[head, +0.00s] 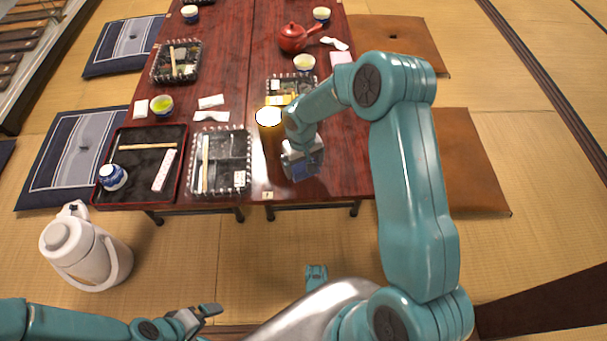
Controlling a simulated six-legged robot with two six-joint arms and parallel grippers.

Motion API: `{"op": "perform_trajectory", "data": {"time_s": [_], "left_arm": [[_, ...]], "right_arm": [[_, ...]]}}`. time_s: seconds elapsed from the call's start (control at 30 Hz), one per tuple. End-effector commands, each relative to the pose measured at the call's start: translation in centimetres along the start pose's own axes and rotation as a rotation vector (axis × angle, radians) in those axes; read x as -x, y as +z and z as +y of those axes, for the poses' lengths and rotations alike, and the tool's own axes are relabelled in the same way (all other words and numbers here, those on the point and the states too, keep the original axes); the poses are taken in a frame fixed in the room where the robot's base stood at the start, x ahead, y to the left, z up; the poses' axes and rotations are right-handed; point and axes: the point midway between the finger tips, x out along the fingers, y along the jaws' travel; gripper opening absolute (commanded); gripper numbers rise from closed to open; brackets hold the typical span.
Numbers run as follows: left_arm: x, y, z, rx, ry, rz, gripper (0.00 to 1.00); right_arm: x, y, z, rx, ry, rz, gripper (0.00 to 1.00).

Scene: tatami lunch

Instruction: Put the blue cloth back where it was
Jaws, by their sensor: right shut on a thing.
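The blue cloth (306,166) shows as a small dark blue patch at the near right part of the red-brown table (345,170). My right gripper (302,163) is shut on it, seen from above with my arm partly in front. I cannot tell whether the cloth touches the tabletop. My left gripper (212,311) is low at the bottom left, away from the table, and nothing shows in it. Its finger gap is too small to read.
A white jug (82,248) stands on the tatami.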

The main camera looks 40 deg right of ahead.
Motion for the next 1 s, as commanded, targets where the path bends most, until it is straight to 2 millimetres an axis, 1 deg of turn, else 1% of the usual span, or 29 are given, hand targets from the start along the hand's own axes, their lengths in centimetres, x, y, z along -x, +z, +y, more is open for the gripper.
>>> {"op": "perform_trajectory", "data": {"time_s": [0.07,0.2,0.3,0.53,0.67,0.7,0.9,1.0], "left_arm": [[-0.3,-0.1,-0.2,0.002,0.000,0.002,1.00],[-1.2,-0.2,-0.6,0.007,-0.001,0.006,1.00],[-1.4,-0.3,-0.8,0.010,-0.001,0.009,1.00],[-1.2,-0.4,-0.7,0.010,-0.001,0.009,1.00],[-1.7,-0.5,-0.9,0.011,-0.001,0.012,1.00],[-1.5,-0.5,-0.8,0.011,-0.001,0.012,1.00],[-1.5,-0.5,-0.8,0.011,-0.001,0.012,1.00],[-1.0,-0.4,-0.6,0.009,-0.001,0.009,1.00]], "right_arm": [[-0.8,0.0,0.0,0.001,0.000,0.000,0.43],[-3.3,0.0,-0.1,0.000,0.000,-0.003,0.43],[-4.3,0.0,-0.2,0.001,0.000,0.000,0.43],[-4.2,0.0,-0.2,0.001,0.000,0.001,0.43],[-4.7,0.0,-0.2,0.001,0.000,0.000,0.43],[-4.5,0.0,-0.2,0.001,0.000,0.001,1.00],[-4.5,0.0,-0.2,0.001,0.000,0.000,1.00],[-3.9,0.0,-0.2,0.001,0.000,0.000,1.00]]}}
